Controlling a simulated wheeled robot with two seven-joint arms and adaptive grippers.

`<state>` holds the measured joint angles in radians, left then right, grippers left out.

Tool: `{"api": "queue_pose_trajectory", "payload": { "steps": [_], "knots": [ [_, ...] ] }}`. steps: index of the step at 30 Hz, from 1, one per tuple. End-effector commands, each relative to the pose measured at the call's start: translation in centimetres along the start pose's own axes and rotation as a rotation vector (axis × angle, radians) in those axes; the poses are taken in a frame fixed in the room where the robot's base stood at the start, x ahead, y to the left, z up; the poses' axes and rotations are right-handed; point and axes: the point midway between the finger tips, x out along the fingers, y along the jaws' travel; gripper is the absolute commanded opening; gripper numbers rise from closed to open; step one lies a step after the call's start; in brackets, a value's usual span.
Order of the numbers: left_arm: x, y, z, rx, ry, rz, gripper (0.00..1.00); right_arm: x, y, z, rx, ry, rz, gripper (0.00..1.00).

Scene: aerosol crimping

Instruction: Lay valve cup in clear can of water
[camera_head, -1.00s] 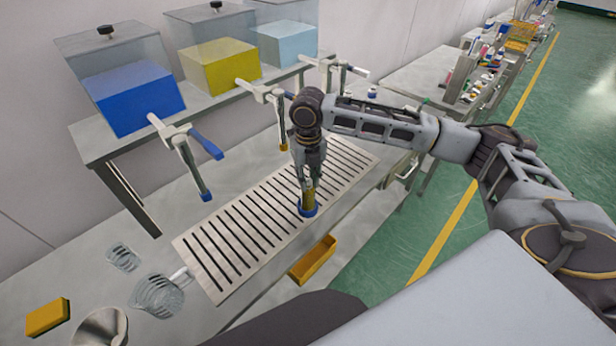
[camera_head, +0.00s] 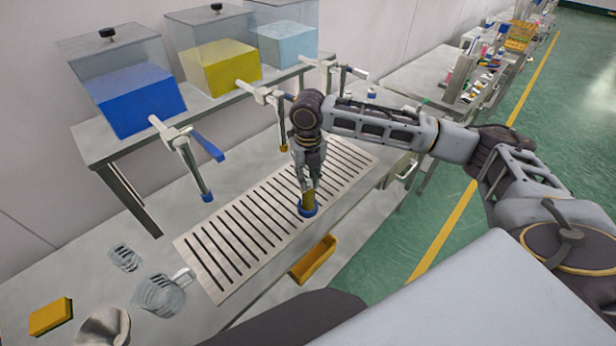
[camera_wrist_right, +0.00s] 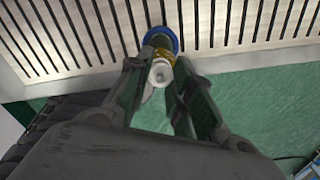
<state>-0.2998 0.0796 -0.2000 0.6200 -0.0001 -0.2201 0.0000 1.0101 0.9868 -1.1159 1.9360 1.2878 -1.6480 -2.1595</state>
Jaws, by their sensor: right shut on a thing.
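A can with yellow contents (camera_head: 308,200) stands upright in a blue ring-shaped base (camera_head: 308,211) on the slotted drain grate (camera_head: 225,240). The can's contents look yellow, not clear. My right gripper (camera_head: 308,182) points down right over the can's top. In the right wrist view, its fingers (camera_wrist_right: 160,78) are shut on a small pale round piece (camera_wrist_right: 160,73), apparently the valve cup. The gold-yellow can (camera_wrist_right: 158,52) and blue base (camera_wrist_right: 162,37) show just beyond it. I cannot tell whether the piece touches the can's rim. My left gripper is out of view.
Tanks of blue (camera_head: 135,98), yellow (camera_head: 219,66) and pale blue liquid (camera_head: 287,43) stand on a shelf with taps (camera_head: 190,165) hanging over the grate. A glass jug (camera_head: 160,296), a small beaker (camera_head: 125,257), a funnel (camera_head: 103,327) and a yellow block (camera_head: 50,316) are at left. A yellow tray (camera_head: 314,261) is at the front.

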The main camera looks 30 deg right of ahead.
Motion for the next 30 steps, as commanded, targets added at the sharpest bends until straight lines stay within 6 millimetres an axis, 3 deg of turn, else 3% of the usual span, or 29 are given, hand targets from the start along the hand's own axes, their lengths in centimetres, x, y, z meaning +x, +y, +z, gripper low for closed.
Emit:
{"api": "queue_pose_trajectory", "payload": {
  "steps": [25,26,30],
  "knots": [
    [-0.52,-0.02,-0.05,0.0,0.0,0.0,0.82,0.03,0.01,-0.02,0.0,0.001,0.0,0.15],
    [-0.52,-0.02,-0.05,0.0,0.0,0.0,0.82,0.02,0.01,-0.02,0.0,0.001,0.0,0.23],
    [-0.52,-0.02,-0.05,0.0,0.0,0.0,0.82,0.02,0.01,-0.02,0.0,0.001,0.0,0.41]
  ]
}}
